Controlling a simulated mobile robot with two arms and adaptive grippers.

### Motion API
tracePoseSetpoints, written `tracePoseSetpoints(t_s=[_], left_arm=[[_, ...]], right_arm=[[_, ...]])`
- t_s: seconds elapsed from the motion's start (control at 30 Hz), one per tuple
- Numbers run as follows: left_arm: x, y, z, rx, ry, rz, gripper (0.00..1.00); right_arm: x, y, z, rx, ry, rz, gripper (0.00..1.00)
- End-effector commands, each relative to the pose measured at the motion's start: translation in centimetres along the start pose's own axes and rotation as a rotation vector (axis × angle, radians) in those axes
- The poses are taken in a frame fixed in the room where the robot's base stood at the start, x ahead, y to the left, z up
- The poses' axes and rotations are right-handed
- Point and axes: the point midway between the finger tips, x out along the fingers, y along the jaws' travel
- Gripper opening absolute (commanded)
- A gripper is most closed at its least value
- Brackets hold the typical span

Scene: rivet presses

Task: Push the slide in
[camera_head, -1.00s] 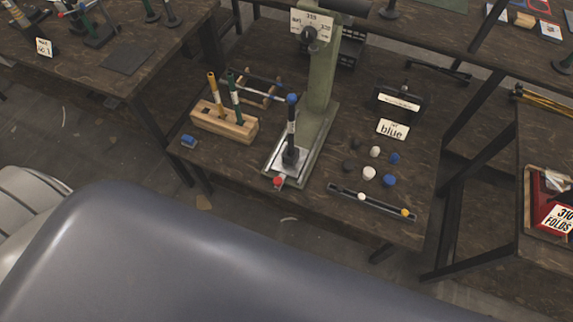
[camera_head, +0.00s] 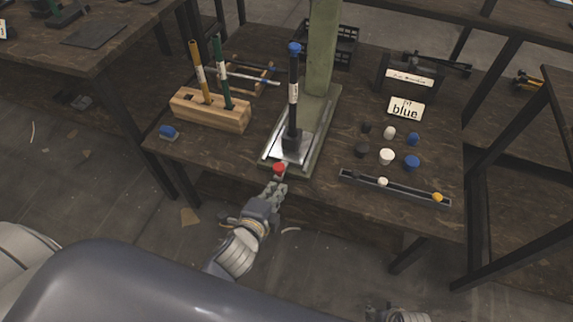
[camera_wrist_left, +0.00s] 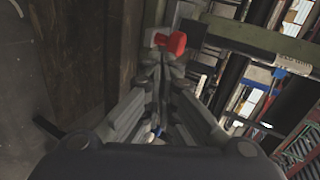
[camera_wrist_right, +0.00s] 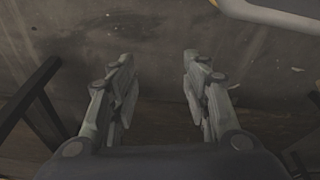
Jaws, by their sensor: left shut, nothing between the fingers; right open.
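The press slide is a pale metal plate (camera_head: 271,154) at the foot of the green press column (camera_head: 322,50). A black upright tool with a blue top (camera_head: 294,95) stands on it. A red knob (camera_head: 279,168) sits at the front end of the slide, by the table's front edge. My left gripper (camera_head: 279,187) is shut and empty, its tips just in front of the red knob. In the left wrist view the red knob (camera_wrist_left: 171,42) is right at the closed fingertips (camera_wrist_left: 164,58); I cannot tell whether they touch. My right gripper (camera_wrist_right: 157,60) is open and empty over the floor.
A wooden block (camera_head: 209,112) with two handled tools stands left of the press. A small blue-topped item (camera_head: 168,132) lies near the left edge.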

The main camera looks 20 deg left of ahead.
Motion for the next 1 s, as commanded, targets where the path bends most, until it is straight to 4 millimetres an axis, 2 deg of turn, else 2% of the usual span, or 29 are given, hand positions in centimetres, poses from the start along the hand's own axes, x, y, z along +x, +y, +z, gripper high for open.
tracePoseSetpoints(t_s=[0.03, 0.2, 0.37, 0.67, 1.0], left_arm=[[0.0, -0.7, -0.1, 0.033, 0.001, -0.041, 0.0], [-0.9, -3.6, -0.3, 0.103, -0.007, -0.113, 0.0], [-0.4, -4.4, -0.3, 0.113, -0.008, -0.125, 0.0], [4.4, -4.9, -0.3, 0.111, -0.008, -0.125, 0.0], [10.2, -6.0, -0.4, 0.108, -0.007, -0.125, 0.0]], right_arm=[[0.6, 0.0, -0.2, 0.001, 0.008, 0.001, 0.44], [-0.3, 0.1, -0.8, 0.002, 0.014, 0.002, 0.44], [-0.9, 0.1, -1.1, 0.003, 0.017, 0.003, 0.44], [-3.3, 0.3, -2.1, 0.005, 0.033, 0.005, 0.44], [-7.5, 0.5, -3.0, 0.009, 0.054, 0.009, 0.44]])
